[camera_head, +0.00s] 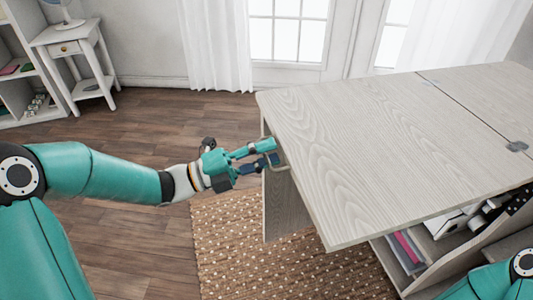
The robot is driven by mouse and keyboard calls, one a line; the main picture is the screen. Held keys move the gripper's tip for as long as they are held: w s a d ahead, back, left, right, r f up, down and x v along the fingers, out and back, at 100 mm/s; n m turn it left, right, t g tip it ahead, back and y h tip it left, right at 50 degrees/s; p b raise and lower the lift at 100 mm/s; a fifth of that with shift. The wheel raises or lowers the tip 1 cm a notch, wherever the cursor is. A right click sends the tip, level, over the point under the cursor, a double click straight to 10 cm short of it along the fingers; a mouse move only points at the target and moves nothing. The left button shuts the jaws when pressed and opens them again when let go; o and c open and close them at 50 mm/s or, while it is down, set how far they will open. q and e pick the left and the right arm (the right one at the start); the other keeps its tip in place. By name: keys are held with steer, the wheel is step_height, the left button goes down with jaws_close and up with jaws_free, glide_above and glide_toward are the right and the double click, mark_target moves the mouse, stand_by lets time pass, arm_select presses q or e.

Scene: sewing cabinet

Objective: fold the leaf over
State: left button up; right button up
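The leaf (335,150) is a pale wood-grain panel lying flat and level, spread out to the left of the cabinet. A seam with hinges divides it from the cabinet top (490,95) on the right. A small pale bar handle (286,166) shows at the leaf's left edge. My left gripper (275,153) is at that edge by the handle, its teal and dark fingers pointing right. A narrow gap shows between the fingers; whether they grip the handle I cannot tell. My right gripper is out of view; only part of my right arm shows at the bottom right.
A pale support panel (284,205) stands under the leaf. Open cabinet shelves with folders (408,248) lie below on the right. A woven rug (240,240) covers the floor. A white side table (75,60) is at the back left. The floor around my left arm is clear.

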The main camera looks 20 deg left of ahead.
arm_select(q)
jaws_close()
stand_by(0.3)
